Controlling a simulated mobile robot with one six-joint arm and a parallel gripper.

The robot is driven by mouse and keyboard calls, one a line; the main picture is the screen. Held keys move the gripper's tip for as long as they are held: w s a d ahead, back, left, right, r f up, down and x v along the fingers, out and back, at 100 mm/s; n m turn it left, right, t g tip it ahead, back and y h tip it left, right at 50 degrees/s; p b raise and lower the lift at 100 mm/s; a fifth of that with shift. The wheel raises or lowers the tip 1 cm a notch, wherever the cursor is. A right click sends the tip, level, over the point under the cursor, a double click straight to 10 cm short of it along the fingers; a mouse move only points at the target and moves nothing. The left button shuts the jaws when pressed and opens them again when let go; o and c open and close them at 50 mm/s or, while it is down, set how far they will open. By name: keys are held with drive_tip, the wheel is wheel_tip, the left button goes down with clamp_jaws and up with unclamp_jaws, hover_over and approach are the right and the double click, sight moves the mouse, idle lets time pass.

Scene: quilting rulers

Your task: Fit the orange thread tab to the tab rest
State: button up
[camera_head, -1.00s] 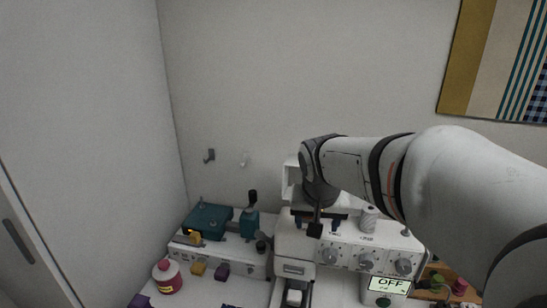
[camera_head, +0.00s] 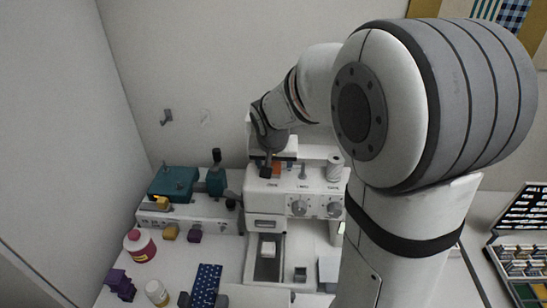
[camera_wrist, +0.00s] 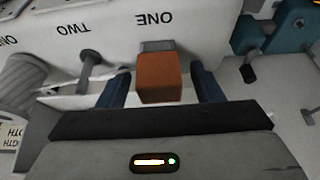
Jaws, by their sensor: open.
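The orange thread tab (camera_wrist: 158,78) stands between the two blue fingers of my gripper (camera_wrist: 160,90) in the wrist view, with a gap on each side. My gripper is open. A grey fitting (camera_wrist: 156,46), apparently the tab rest, shows just beyond the tab beside the upside-down label ONE. The tab hides part of it, so I cannot tell how deeply the tab sits. In the head view the orange tab (camera_head: 277,170) is a small patch on top of the white sewing machine (camera_head: 262,202), beside my gripper (camera_head: 266,171).
A grey post (camera_wrist: 90,57) stands by label TWO, with a pale spool (camera_head: 335,167) farther along. A teal unit (camera_head: 173,182) sits left of the machine. A pink-topped jar (camera_head: 139,246), purple blocks (camera_head: 120,284) and a patterned blue cloth (camera_head: 206,285) lie in front.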

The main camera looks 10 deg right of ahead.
drive_tip(key=c, duration=1.2)
